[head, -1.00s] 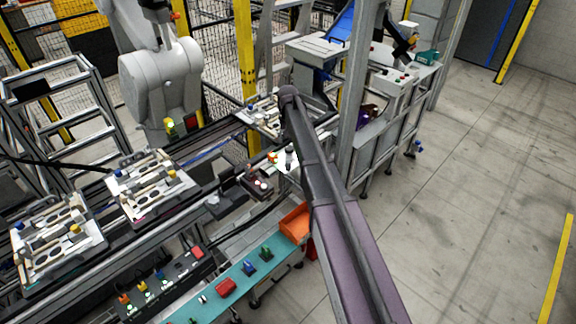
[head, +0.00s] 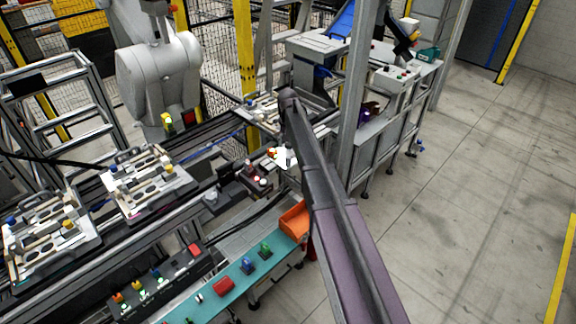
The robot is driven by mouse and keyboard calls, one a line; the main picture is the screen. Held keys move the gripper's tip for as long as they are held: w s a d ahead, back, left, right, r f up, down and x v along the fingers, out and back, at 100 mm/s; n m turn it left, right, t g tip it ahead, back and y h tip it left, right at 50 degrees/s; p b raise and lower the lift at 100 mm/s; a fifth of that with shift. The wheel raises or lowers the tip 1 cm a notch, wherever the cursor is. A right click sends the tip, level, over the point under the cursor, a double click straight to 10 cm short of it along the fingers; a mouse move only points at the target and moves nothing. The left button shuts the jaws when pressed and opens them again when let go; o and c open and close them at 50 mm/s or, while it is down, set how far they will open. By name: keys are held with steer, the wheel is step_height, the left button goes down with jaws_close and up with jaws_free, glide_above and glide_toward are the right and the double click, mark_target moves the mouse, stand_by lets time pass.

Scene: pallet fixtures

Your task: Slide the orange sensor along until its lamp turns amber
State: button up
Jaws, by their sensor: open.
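The orange sensor (head: 118,298) is a small block, the leftmost of several coloured blocks on a dark rail unit (head: 150,293) at the lower left in the head view. A small lamp just below it looks pale green. My arm crosses the view from the bottom right to its bend at the upper middle. A small pale shape at the arm's left edge appears to be my gripper (head: 286,157), open and empty; its fingers are too small to make out well. It is far from the orange sensor, up and to the right.
A teal strip (head: 208,308) with a red block (head: 223,286), a blue block and a green block runs beside the rail unit. An orange bin (head: 294,221) stands at its far end. Pallet fixtures (head: 148,182) sit on the conveyor at left. The floor at right is clear.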

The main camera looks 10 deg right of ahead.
mark_target(288, 157)
steer(key=shift+f+b, duration=4.4)
steer(key=shift+f, duration=0.25)
jaws_close()
